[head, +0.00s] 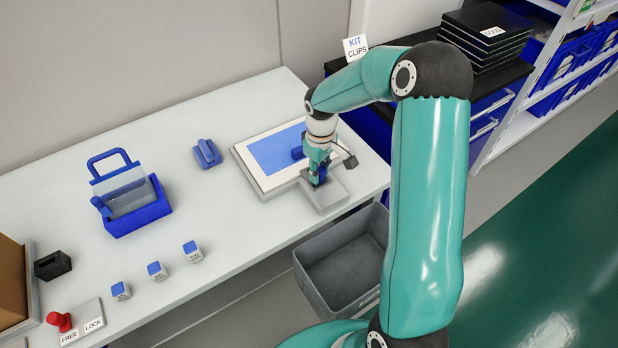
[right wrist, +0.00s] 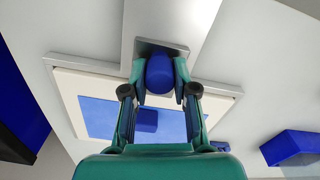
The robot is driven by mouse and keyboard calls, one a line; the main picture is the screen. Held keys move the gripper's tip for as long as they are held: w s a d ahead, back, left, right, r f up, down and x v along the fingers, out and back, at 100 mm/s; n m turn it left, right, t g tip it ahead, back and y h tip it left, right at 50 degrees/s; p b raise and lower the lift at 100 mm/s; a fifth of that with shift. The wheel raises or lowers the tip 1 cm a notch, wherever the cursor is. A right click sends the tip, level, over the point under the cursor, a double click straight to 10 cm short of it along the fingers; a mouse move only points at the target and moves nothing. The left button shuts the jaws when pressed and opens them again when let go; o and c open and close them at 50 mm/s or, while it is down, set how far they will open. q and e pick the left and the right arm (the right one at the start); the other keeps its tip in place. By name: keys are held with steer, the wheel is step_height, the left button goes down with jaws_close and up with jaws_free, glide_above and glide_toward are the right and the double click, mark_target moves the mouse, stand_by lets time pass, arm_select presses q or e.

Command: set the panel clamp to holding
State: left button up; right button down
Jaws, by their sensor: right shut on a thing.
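The panel (head: 275,153), a blue sheet in a pale frame, lies on the white table. A grey clamp block (head: 334,193) sits at its near right corner. My right gripper (head: 318,178) comes down over this block, shut on the clamp's blue handle (right wrist: 159,72). Whether the clamp presses on the panel cannot be told. A small blue block (right wrist: 146,120) sits on the panel's blue area. My left gripper is not in view.
A red knob (head: 60,321) with FREE and LOCK labels stands at lower left. A blue caddy (head: 140,217), a blue clip-like piece (head: 207,154) and several blue-topped cubes (head: 157,270) are on the table. A grey bin (head: 345,262) stands below the table's front edge.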

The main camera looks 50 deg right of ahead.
steer(key=shift+w+d, duration=0.1)
steer(key=shift+w, duration=0.15)
steer(key=c, duration=0.9)
jaws_free()
steer(key=shift+r, duration=0.15)
step_height(320, 180, up, 12)
steer(key=shift+f, duration=0.2)
